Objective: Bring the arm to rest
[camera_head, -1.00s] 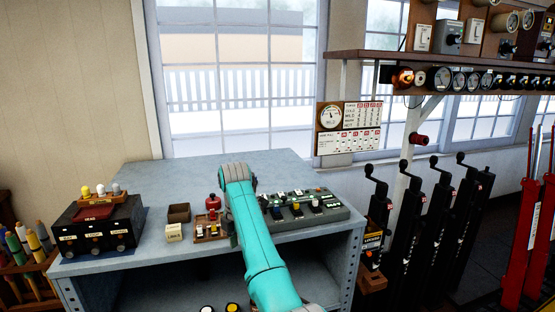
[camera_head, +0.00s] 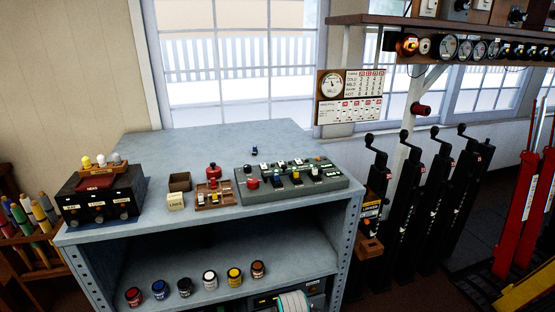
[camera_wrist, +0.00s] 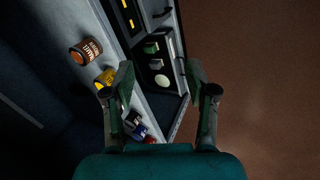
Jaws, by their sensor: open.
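My gripper (camera_wrist: 160,95) is open in the wrist view, its two fingers apart with nothing held between them. Beyond the fingers are the cabinet's lower shelf and the reddish-brown floor. In the head view only a small teal and white part of my arm (camera_head: 293,302) shows at the bottom edge, in front of the lower shelf. The gripper itself is not seen in the head view.
The grey cabinet (camera_head: 190,148) holds a control panel (camera_head: 290,180), a black box (camera_head: 100,203) and small items on top. Several paint tins (camera_head: 210,280) stand on its lower shelf. Black levers (camera_head: 395,210) and red levers (camera_head: 525,200) stand at right.

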